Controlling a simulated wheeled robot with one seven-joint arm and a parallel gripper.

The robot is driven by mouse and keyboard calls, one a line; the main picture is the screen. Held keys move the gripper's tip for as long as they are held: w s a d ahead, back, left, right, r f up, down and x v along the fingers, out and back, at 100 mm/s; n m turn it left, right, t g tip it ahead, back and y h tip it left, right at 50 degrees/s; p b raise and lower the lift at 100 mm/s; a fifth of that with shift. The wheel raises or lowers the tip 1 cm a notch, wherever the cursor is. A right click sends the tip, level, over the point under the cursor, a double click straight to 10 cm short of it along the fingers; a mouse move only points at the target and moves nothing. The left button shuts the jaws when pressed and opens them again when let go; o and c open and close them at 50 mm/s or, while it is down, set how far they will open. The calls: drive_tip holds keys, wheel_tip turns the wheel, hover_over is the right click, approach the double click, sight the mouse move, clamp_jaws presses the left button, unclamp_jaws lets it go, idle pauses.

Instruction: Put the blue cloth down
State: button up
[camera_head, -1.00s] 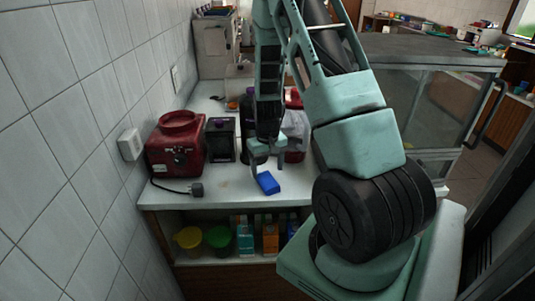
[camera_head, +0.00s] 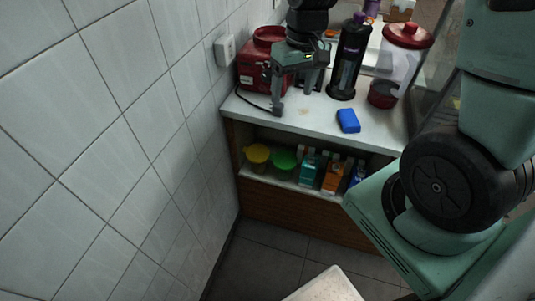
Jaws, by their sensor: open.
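The blue cloth (camera_head: 348,121) is a small folded block lying flat on the white counter (camera_head: 322,122), near its front edge. My gripper (camera_head: 292,97) is open and empty. It is above the counter to the left of the cloth and apart from it, in front of the red appliance.
The red appliance (camera_head: 251,73) stands against the tiled wall, with its black cable on the counter. A dark bottle (camera_head: 347,62) and a red-lidded clear jar (camera_head: 400,62) stand behind the cloth. The shelf below holds yellow and green bowls (camera_head: 284,162) and several cartons (camera_head: 331,175).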

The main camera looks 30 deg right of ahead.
drive_tip(key=s+a+r+n, duration=0.2)
drive_tip(key=s+a+n, duration=0.2)
drive_tip(key=s+a, duration=0.5)
drive_tip(key=s+a+r+n, duration=0.2)
drive_tip(key=s+a+n, duration=0.2)
drive_tip(key=s+a, duration=0.5)
drive_tip(key=shift+r, duration=0.4)
drive_tip(key=shift+a, duration=0.1)
